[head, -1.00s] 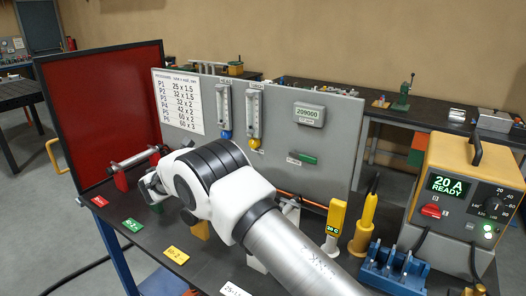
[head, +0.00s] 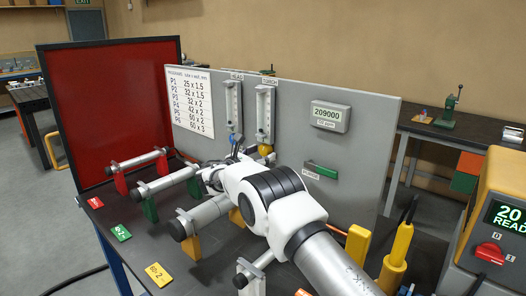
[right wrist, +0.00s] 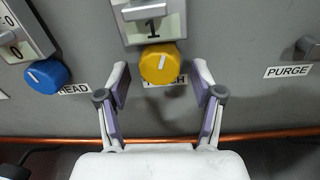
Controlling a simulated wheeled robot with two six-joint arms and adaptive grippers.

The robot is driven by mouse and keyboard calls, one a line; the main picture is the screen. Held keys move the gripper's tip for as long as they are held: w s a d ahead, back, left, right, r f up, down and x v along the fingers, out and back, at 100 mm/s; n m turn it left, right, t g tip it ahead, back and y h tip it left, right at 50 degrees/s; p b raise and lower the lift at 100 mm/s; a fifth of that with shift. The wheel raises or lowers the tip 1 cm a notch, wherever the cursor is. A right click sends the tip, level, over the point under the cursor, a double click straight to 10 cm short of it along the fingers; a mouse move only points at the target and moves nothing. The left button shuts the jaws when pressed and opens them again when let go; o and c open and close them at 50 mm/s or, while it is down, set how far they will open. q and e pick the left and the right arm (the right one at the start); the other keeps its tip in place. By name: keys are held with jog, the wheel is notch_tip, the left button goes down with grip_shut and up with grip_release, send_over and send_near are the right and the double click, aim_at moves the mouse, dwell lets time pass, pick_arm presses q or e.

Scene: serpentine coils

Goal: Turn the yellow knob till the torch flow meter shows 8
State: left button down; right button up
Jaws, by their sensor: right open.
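The yellow knob (head: 265,149) sits at the foot of the torch flow meter (head: 264,115) on the grey panel. In the right wrist view the yellow knob (right wrist: 160,64) has a white mark pointing nearly straight up, and the meter's lower end (right wrist: 151,28) shows a "1" above it. The meter's reading is too small to tell. My right gripper (right wrist: 161,84) is open and empty. Its fingertips stand apart on either side just below the knob in that view, with no contact visible. My left gripper is not in view.
A blue knob (right wrist: 46,76) under the head meter is left of the yellow one. The green purge handle (head: 321,170) is to the right, below the 209000 ppm display (head: 330,116). Clamped tubes (head: 167,182) stand on the bench at left. An orange rod runs along the panel's foot.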

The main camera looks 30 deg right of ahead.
jog(key=shift+w+d, duration=0.2)
jog(key=shift+d, duration=0.3)
jog(key=shift+s+a+r, duration=0.15)
jog(key=shift+a, duration=0.1)
jog(key=shift+a+r, duration=0.1)
jog(key=shift+a, duration=0.05)
jog(key=shift+c, duration=0.9)
jog(key=c, duration=1)
jog(key=shift+o, duration=0.2)
jog(key=m+b, duration=0.1)
jog(key=b, duration=0.2)
jog(key=f+m+b, duration=0.1)
jog(key=m+b, duration=0.1)
jog(key=b, duration=0.1)
jog(key=shift+b, duration=0.35)
jog(key=shift+r+m+b, duration=0.35)
jog(key=shift+m+b, duration=0.1)
jog(key=shift+m, duration=0.15)
jog(key=shift+r, duration=0.15)
